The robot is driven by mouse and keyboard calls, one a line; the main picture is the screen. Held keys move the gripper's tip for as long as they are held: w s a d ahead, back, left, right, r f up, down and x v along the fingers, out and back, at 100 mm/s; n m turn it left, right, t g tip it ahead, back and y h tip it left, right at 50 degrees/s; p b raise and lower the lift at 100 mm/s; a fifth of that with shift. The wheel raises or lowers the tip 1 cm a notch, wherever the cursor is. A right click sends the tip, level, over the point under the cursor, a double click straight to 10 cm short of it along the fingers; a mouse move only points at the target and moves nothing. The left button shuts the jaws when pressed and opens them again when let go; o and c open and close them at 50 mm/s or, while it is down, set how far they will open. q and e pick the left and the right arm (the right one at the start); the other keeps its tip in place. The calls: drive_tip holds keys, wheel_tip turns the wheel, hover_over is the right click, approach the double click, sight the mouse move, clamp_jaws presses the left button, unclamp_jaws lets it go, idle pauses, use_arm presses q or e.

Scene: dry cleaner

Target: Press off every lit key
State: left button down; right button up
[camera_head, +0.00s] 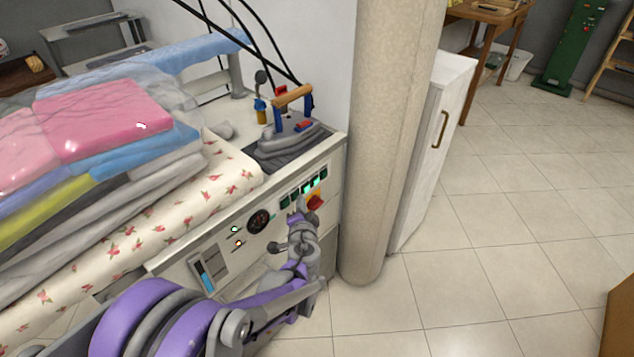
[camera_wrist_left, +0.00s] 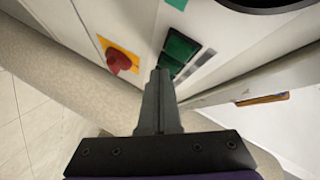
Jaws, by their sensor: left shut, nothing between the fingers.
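A row of green keys (camera_head: 308,187) runs along the upper right of the ironing station's front panel. The keys toward the right look bright and lit; the leftmost one (camera_head: 284,202) looks darker. My left gripper (camera_head: 299,206) is shut and empty at the panel, just below the row, and partly covers it. In the left wrist view the shut fingertips (camera_wrist_left: 160,72) are beside a dark green key (camera_wrist_left: 181,50); I cannot tell whether they touch it. A brighter green key (camera_wrist_left: 178,4) is cut by the top edge. My right gripper is not in view.
A red knob on a yellow plate (camera_head: 315,202) sits close right of my gripper. An iron (camera_head: 292,118) stands above, folded laundry (camera_head: 105,115) lies left, and a round column (camera_head: 378,150) rises right.

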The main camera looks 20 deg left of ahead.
use_arm(q)
drive_tip(key=shift+s+d, duration=0.15)
drive_tip(key=shift+d, duration=0.3)
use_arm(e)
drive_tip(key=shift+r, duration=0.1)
use_arm(q)
drive_tip(key=s+d, duration=0.2)
drive_tip(key=d, duration=0.3)
drive_tip(key=shift+d+p, duration=0.35)
drive_tip(key=shift+p, duration=0.05)
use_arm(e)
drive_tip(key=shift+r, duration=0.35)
use_arm(q)
drive_tip(key=shift+a, duration=0.1)
idle(1.7)
